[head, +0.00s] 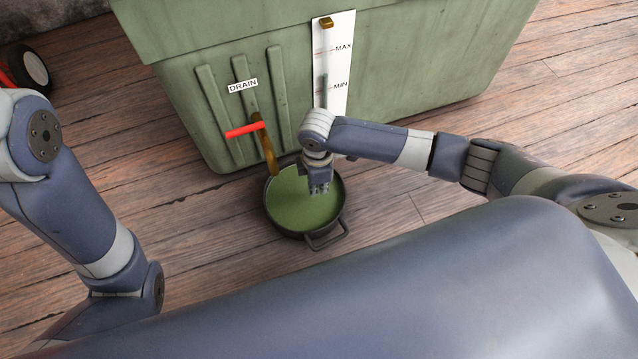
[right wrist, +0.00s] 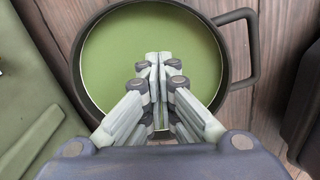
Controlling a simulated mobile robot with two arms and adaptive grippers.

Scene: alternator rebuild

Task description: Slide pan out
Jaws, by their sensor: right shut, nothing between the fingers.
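The pan (head: 334,212) is round and dark with green liquid in it, and stands on the wooden floor against the green tank. A loop handle (head: 328,238) sticks out from its near side, and it also shows at the right in the right wrist view (right wrist: 254,47). My right gripper (head: 320,190) is over the pan's right part, pointing down. In the right wrist view its fingers (right wrist: 157,58) are together with nothing between them, above the green liquid. Whether the fingertips touch the liquid I cannot tell. My left arm shows at the left, but its gripper is out of view.
The green tank (head: 420,60) stands behind the pan. A brass drain spout (head: 268,150) with a red lever (head: 245,130) hangs over the pan's back edge. A MIN/MAX gauge (head: 338,60) is on the tank. The wooden floor (head: 420,215) is clear right of the pan.

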